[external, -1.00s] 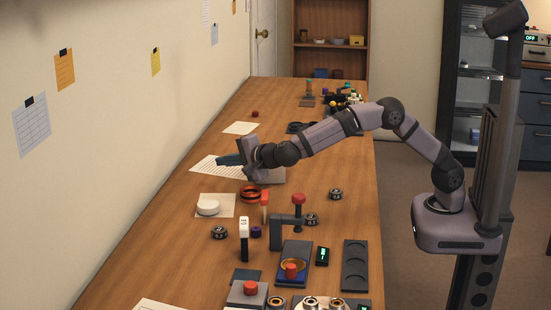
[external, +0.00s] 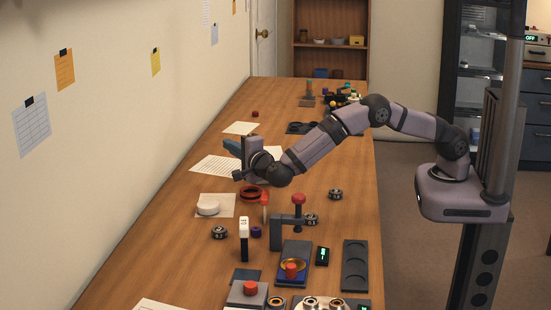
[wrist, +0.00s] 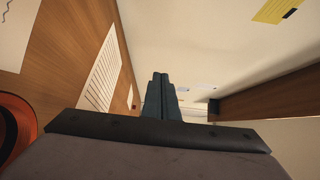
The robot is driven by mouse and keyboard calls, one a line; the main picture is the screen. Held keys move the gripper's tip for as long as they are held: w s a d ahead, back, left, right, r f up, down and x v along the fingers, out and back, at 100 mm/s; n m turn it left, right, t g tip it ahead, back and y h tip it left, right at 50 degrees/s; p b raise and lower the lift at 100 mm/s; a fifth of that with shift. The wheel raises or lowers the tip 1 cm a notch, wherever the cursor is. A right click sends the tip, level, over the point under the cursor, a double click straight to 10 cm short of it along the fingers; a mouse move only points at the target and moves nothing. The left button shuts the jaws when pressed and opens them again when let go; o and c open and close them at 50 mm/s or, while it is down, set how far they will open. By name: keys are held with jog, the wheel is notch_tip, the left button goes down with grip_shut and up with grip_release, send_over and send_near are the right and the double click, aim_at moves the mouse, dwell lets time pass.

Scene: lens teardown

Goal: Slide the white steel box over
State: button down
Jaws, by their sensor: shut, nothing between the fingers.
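I cannot make out a white steel box for certain in either view. My gripper (external: 232,147) is raised over the middle of the wooden bench, its blue fingers pointing toward the wall and slightly up. The fingers are together and empty; in the wrist view the closed fingertips (wrist: 160,82) point toward the wall. The wrist and forearm hide part of the bench beneath and behind them. A lined paper sheet (external: 213,166) lies below and left of the gripper, partly covered.
A white round piece (external: 208,208) on paper and a red-and-black ring (external: 250,194) lie nearer the camera. A dark grey press stand (external: 276,232) with a red knob stands further forward. Dark parts cluster at the far end. The wall runs along the left edge.

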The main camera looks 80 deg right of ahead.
aim_at(282, 152)
jog(key=s+d+f+p, duration=0.1)
jog(key=s+d, duration=0.2)
jog(key=s, duration=0.3)
jog(key=s+d+f+p, duration=0.1)
jog(key=s+d+p, duration=0.1)
jog(key=s, duration=0.4)
jog(key=s+d+f+p, duration=0.1)
jog(key=s+d+p, duration=0.1)
jog(key=s+d, duration=0.3)
jog(key=shift+s+f, duration=0.25)
jog(key=shift+s, duration=0.3)
jog(key=shift+f+p, duration=0.3)
jog(key=shift+f, duration=0.45)
jog(key=shift+w+a+p, duration=0.25)
jog(key=shift+w+p, duration=0.05)
jog(key=shift+w, duration=0.1)
jog(key=w, duration=0.1)
jog(key=w+a+b, duration=0.1)
jog(key=b, duration=0.1)
jog(key=shift+w+a+f, duration=0.15)
jog(key=shift+w+a, duration=0.1)
jog(key=shift+w, duration=0.15)
jog(key=shift+w+a+r, duration=0.1)
jog(key=shift+w+r, duration=0.05)
jog(key=shift+r, duration=0.05)
